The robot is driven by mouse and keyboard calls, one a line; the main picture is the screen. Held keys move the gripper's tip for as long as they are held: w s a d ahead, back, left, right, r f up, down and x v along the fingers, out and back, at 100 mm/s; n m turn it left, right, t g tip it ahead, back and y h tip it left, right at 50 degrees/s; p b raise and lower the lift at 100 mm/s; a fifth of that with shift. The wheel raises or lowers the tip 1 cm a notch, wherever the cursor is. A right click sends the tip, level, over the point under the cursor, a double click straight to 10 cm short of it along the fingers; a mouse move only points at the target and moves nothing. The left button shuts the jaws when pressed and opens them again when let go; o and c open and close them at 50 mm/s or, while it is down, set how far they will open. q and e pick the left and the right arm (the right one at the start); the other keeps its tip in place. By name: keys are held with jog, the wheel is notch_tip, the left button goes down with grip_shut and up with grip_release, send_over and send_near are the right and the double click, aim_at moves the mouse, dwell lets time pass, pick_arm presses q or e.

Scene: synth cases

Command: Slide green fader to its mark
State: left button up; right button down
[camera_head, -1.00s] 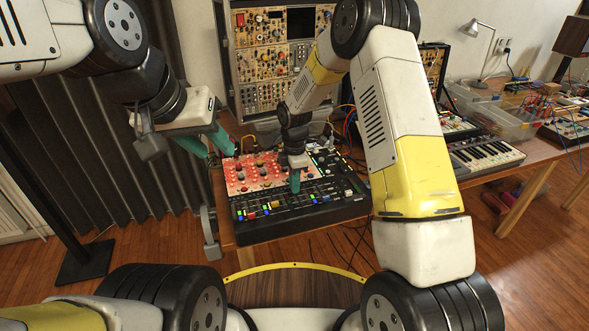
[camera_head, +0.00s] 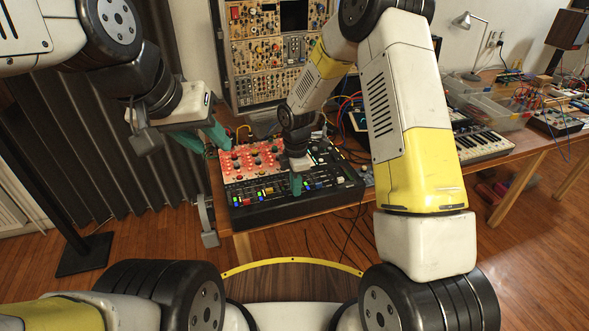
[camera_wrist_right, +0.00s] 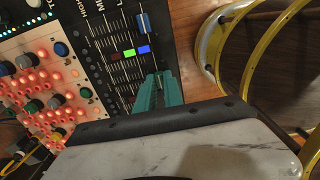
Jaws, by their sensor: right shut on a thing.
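The mixer (camera_head: 327,201) with its fader rows lies on the wooden table and also shows in the right wrist view (camera_wrist_right: 98,32). My right gripper (camera_head: 296,187) reaches down onto its fader section. In the right wrist view the green fingers (camera_wrist_right: 158,82) are shut together at the fader slots. The green fader between them is mostly hidden and its colour cannot be made out. Red, green (camera_wrist_right: 129,52) and blue (camera_wrist_right: 144,49) patches lie in a row beside the fingertips. My left gripper (camera_head: 212,142) hangs at the mixer's back left corner, fingers apart and empty.
Red-lit knobs (camera_head: 250,160) cover the mixer's left part. A modular synth rack (camera_head: 265,60) stands behind it. A keyboard (camera_head: 485,145) and a clear bin (camera_head: 490,115) are on the right. A blue fader (camera_wrist_right: 143,22) stands close to my right fingers. Cables hang off the table's front.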

jog(key=c, duration=1.4)
grip_release()
jog(key=shift+s+d, duration=0.1)
jog(key=shift+s, duration=0.05)
jog(key=shift+c, duration=0.2)
jog(key=shift+r, duration=0.1)
notch_tip(320, 180, up, 8)
jog(key=shift+f, duration=0.2)
jog(key=s+d+r+m+t, duration=0.1)
jog(key=s+d+r+m, duration=0.35)
jog(key=r, duration=0.45)
jog(key=s+d+r+m+t, duration=0.2)
jog(key=s+d+r+m, duration=0.3)
jog(key=r, duration=0.3)
jog(key=s+d+r+m+t+y, duration=0.1)
jog(key=s+r+m, duration=0.2)
jog(key=s+m, duration=0.2)
jog(key=s+d+r+m+t+y, duration=0.1)
jog(key=s+d+r+m+t, duration=0.1)
jog(key=s+m, duration=0.4)
jog(key=s+r, duration=0.1)
jog(key=s, duration=0.1)
jog(key=shift+s+d+r, duration=0.2)
jog(key=shift+s+d, duration=0.1)
